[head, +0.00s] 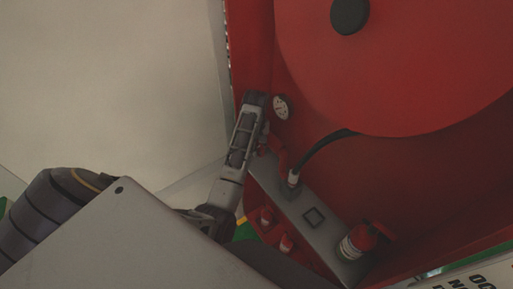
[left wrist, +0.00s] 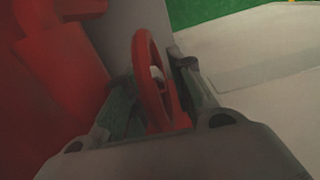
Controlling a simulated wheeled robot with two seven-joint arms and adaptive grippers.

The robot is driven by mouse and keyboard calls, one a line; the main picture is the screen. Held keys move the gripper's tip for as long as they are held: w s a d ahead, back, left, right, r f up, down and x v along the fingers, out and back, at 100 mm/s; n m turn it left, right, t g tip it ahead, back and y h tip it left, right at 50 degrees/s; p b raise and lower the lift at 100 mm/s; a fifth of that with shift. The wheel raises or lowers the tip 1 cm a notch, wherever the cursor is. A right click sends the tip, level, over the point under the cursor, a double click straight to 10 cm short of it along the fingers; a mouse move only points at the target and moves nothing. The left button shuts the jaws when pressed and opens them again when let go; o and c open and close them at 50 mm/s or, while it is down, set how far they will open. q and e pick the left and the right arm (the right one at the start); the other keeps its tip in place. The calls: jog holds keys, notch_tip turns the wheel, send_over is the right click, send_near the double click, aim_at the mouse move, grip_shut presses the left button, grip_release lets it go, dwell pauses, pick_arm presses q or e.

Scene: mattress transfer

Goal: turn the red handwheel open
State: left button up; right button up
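The red handwheel (left wrist: 143,72) shows in the left wrist view, seen nearly edge-on, with a pale hub inside its rim. My left gripper (left wrist: 155,88) has one finger on each side of the wheel. The fingers are apart, and I cannot tell whether either touches the rim. There the wheel is mostly hidden behind the gripper. My right gripper is not in view.
A large red reel (head: 400,70) fills the upper right. A black hose (head: 318,148) runs to a grey shelf (head: 313,217). A pale wall is left.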

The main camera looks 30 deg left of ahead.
pick_arm(q)
grip_shut()
